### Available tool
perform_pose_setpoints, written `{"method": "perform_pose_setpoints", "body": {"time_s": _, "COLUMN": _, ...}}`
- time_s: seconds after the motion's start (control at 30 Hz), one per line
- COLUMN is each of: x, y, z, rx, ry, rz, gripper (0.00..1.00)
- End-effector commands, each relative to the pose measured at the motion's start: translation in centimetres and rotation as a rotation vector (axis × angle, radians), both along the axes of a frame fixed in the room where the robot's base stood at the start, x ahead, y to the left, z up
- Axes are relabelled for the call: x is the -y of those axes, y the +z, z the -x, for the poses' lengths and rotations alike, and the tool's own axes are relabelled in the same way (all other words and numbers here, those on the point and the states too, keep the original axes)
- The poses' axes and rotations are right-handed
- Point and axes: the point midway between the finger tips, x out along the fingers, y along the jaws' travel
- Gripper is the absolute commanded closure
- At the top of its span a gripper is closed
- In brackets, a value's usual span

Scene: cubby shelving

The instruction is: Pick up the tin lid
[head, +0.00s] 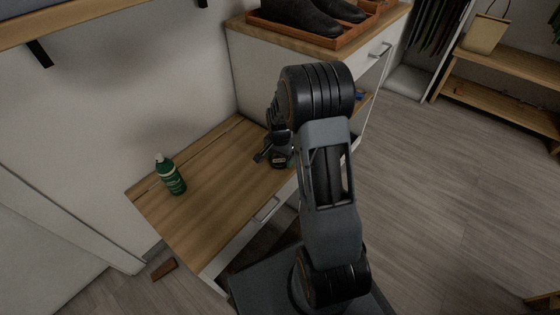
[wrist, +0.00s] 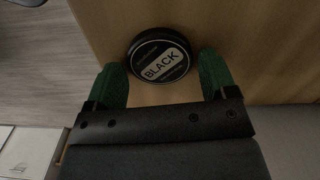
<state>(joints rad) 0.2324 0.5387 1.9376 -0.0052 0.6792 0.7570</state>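The tin lid (wrist: 158,57) is a round black disc with a white "BLACK" label. In the wrist view it lies on the wooden bench top, just beyond and between my fingertips. My gripper (wrist: 164,75) has green-padded fingers spread apart, one at each lower side of the tin. I cannot tell whether either finger touches it. In the head view the tin (head: 279,161) shows as a dark disc at the right end of the bench, beneath my gripper (head: 268,155), and my arm hides part of that area. Whether a tin body sits under the lid cannot be told.
A green bottle (head: 171,175) stands on the left of the bench top (head: 215,165). A white cabinet (head: 262,85) rises at the bench's right end, with black shoes (head: 300,15) in a tray on top. A brown block (head: 164,269) lies on the floor. The bench middle is clear.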

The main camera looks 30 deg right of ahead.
Motion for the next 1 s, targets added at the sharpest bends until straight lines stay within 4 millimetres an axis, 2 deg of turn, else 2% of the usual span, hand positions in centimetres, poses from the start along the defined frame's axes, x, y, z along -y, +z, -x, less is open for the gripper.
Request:
{"method": "perform_pose_setpoints", "body": {"time_s": 0.07, "x": 0.0, "y": 0.0, "z": 0.0, "rx": 0.0, "ry": 0.0, "rz": 0.0, "gripper": 0.29}}
{"method": "perform_pose_setpoints", "body": {"time_s": 0.33, "x": 0.0, "y": 0.0, "z": 0.0, "rx": 0.0, "ry": 0.0, "rz": 0.0, "gripper": 0.55}}
{"method": "perform_pose_setpoints", "body": {"time_s": 0.57, "x": 0.1, "y": 0.2, "z": 0.0, "rx": 0.0, "ry": 0.0, "rz": 0.0, "gripper": 0.56}}
{"method": "perform_pose_setpoints", "body": {"time_s": 0.67, "x": 0.1, "y": 1.0, "z": 0.0, "rx": 0.002, "ry": 0.0, "rz": 0.001, "gripper": 0.56}}
{"method": "perform_pose_setpoints", "body": {"time_s": 1.0, "x": 0.1, "y": 7.1, "z": -0.1, "rx": 0.003, "ry": 0.0, "rz": 0.001, "gripper": 0.56}}
